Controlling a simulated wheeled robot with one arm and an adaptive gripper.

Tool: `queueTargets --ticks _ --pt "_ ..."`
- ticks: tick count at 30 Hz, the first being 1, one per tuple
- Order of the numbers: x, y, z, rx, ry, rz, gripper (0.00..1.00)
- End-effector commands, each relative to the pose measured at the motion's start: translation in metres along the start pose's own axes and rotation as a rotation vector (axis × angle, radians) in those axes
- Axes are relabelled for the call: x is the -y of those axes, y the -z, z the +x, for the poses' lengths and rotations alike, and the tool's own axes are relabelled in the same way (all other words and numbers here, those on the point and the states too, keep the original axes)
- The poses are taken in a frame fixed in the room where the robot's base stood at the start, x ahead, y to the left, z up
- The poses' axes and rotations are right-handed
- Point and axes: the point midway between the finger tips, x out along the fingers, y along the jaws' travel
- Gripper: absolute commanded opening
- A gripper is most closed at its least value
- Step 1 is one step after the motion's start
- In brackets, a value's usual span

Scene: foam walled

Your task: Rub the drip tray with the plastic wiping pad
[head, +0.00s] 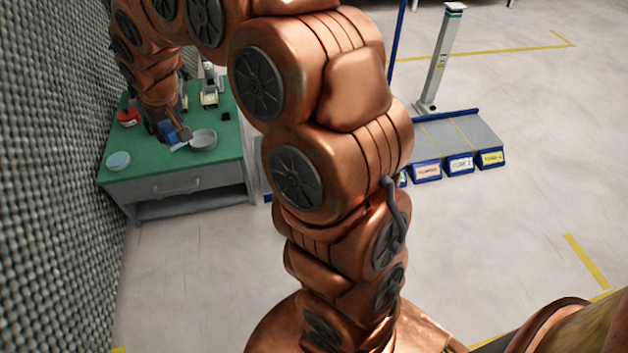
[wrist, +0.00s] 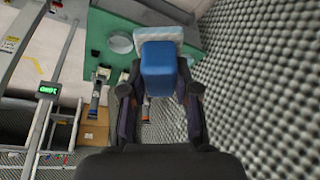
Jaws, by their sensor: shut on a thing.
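The plastic wiping pad (wrist: 158,72) is a blue block with a paler end, held between the two dark fingers of my gripper (wrist: 160,90). In the head view the blue pad (head: 178,135) is above the green table, just left of a round grey metal dish (head: 203,139). A shallow, pale blue round dish (head: 118,160) sits near the table's front left corner. I cannot tell for sure which dish is the drip tray. The grey dish also shows left of the pad in the wrist view (wrist: 120,42). The pad appears apart from both dishes, and its underside is hidden.
The green table (head: 150,155) has a grey drawer below and stands beside a foam wall (head: 60,180). A red object (head: 128,117), a small black item (head: 226,115) and a pale device (head: 209,98) are farther back. A scale platform (head: 455,135) stands to the right.

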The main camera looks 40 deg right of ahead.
Motion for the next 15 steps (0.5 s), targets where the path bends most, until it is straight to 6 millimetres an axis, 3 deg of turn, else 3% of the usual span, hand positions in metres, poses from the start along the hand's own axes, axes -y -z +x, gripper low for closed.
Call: queueTargets --ticks 1,9,15 --pt "0.0 0.006 -0.015 0.0 0.0 0.0 0.02" --pt "-0.002 0.018 -0.051 -0.001 -0.004 0.005 0.02" --pt "-0.003 0.015 -0.055 0.0 -0.007 0.008 0.02"
